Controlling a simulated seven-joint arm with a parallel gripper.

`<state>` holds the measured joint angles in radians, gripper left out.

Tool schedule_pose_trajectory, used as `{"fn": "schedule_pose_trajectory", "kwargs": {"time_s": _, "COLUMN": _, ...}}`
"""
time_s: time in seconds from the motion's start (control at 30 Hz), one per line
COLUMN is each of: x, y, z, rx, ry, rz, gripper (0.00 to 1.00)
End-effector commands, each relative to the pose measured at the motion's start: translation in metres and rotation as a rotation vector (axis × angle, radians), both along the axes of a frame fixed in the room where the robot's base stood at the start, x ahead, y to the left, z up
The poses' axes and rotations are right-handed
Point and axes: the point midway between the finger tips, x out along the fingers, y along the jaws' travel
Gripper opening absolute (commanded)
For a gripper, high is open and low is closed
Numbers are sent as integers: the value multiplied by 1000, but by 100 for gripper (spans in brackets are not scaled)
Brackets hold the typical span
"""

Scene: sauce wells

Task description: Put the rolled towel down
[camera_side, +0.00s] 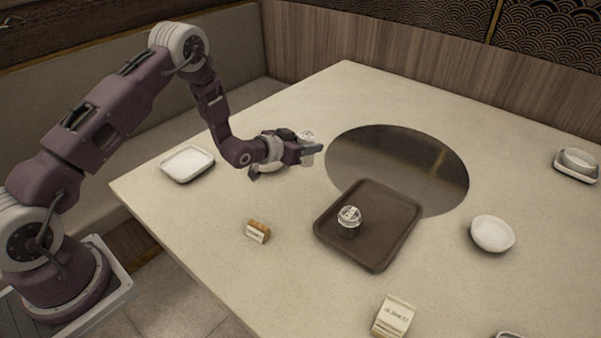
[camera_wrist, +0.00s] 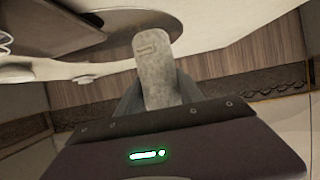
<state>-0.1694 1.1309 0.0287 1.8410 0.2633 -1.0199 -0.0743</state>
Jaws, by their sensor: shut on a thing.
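The rolled towel (camera_wrist: 155,75) is a pale grey-white roll. In the wrist view it stands out between the fingers of my gripper (camera_wrist: 158,100), which is shut on it. In the side view my gripper (camera_side: 312,150) is low over the left part of the table, left of the round dark metal plate (camera_side: 400,150). A white end of the towel (camera_side: 307,137) shows there, partly hidden by a finger. I cannot tell from these views whether the towel touches the table.
A brown tray (camera_side: 332,238) holds a small lidded jar (camera_side: 349,217). A square white dish (camera_side: 187,163) lies left of my gripper. A small brown-and-white block (camera_side: 257,231), a cream box (camera_side: 393,316), a round white dish (camera_side: 492,233) and a bowl (camera_side: 577,161) stand apart.

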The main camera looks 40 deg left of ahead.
Motion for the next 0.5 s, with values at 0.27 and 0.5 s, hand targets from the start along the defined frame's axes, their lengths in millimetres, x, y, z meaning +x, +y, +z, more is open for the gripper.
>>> {"fn": "schedule_pose_trajectory", "kwargs": {"time_s": 0.27, "x": -19, "y": -19, "z": 1, "rx": -3, "ry": 2, "rz": -135, "gripper": 4}}
{"fn": "schedule_pose_trajectory", "kwargs": {"time_s": 0.5, "x": -110, "y": -81, "z": -10, "rx": -5, "ry": 2, "rz": -615, "gripper": 4}}
